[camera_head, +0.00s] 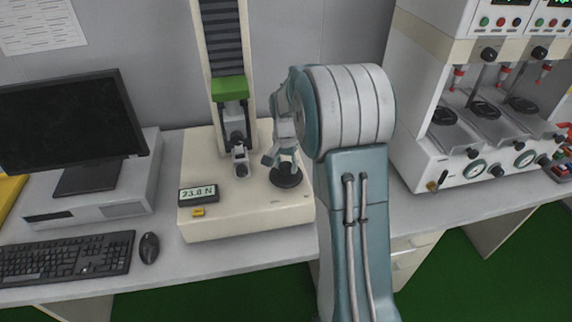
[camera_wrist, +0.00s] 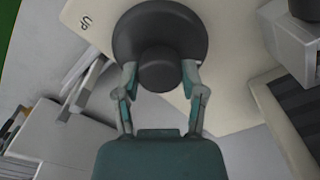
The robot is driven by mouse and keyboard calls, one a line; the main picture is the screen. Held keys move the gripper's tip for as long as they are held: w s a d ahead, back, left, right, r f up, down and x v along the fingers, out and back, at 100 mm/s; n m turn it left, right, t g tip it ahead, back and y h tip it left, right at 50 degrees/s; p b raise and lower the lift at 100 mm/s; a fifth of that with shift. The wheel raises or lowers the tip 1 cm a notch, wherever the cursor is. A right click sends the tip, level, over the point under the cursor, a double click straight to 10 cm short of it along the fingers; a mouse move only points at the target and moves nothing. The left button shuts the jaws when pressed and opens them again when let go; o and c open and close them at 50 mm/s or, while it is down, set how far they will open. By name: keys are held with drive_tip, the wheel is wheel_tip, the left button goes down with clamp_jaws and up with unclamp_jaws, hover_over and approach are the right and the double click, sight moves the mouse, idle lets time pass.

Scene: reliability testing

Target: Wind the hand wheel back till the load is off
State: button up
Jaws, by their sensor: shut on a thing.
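The hand wheel (camera_head: 287,178) is a dark disc on the right of the cream base of the test stand (camera_head: 250,216). The display (camera_head: 198,193) on the base reads about 23.8 N. The grips (camera_head: 239,155) stand under the green crosshead (camera_head: 230,89).
A monitor (camera_head: 70,120), a keyboard (camera_head: 65,257) and a mouse (camera_head: 149,247) are on the left of the bench. A yellow button (camera_head: 198,212) is below the display. A white multi-station machine (camera_head: 460,165) stands at the right. Some bench is clear in front.

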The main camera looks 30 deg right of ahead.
sight(285, 164)
drive_tip(key=n, duration=0.5)
drive_tip(key=shift+f, duration=0.1)
drive_tip(key=shift+n, duration=2.3)
drive_tip(key=o, duration=1.1)
drive_tip(key=shift+o, duration=0.2)
wheel_tip(285, 164, up, 12)
drive_tip(key=shift+w, duration=0.1)
